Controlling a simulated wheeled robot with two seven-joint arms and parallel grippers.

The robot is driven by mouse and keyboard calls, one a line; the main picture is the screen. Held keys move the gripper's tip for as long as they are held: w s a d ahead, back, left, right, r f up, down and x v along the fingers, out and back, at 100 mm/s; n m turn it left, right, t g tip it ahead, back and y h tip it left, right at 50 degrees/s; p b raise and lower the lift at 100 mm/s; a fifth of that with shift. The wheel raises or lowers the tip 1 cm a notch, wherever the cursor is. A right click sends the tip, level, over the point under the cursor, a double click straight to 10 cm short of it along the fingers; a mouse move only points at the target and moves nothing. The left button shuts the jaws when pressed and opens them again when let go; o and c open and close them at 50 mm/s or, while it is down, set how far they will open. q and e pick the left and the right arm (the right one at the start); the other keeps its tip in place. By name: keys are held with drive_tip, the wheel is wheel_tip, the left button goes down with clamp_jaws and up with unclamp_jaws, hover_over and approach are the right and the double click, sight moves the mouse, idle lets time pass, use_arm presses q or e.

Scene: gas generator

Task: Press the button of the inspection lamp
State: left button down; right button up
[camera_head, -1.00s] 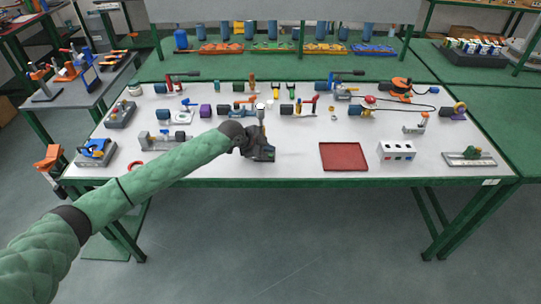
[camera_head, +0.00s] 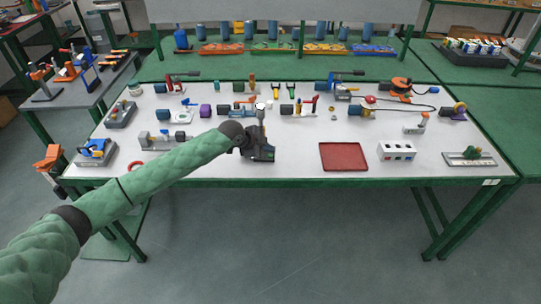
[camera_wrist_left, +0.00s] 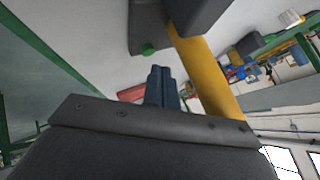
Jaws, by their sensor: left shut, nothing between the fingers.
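In the left wrist view, a dark grey box (camera_wrist_left: 145,24) bears a small round green button (camera_wrist_left: 148,49); I take it for the inspection lamp. A thick yellow bar (camera_wrist_left: 204,68) crosses beside it. My left gripper (camera_wrist_left: 158,70) is shut and empty; its tips show just below the button in the picture. I cannot tell whether they touch it or whether it is pressed in. In the head view my left gripper (camera_head: 262,153) is a dark shape over the table's front middle, where it blends with the lamp. My right gripper is not in view.
A red tray (camera_head: 343,156) and a white box with colored marks (camera_head: 397,152) lie right of my gripper on the white table (camera_head: 300,170). Several tools stand in rows behind. A red ring (camera_head: 136,165) lies front left. The strip between gripper and tray is clear.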

use_arm(q)
drive_tip(key=shift+f, duration=0.1)
idle(0.5)
drive_tip(key=shift+f, duration=0.35)
drive_tip(key=shift+f+b, duration=0.35)
drive_tip(key=shift+f, duration=0.05)
idle(0.7)
drive_tip(key=shift+r, duration=0.1)
drive_tip(key=shift+r+p, duration=0.55)
drive_tip(key=shift+r, duration=0.25)
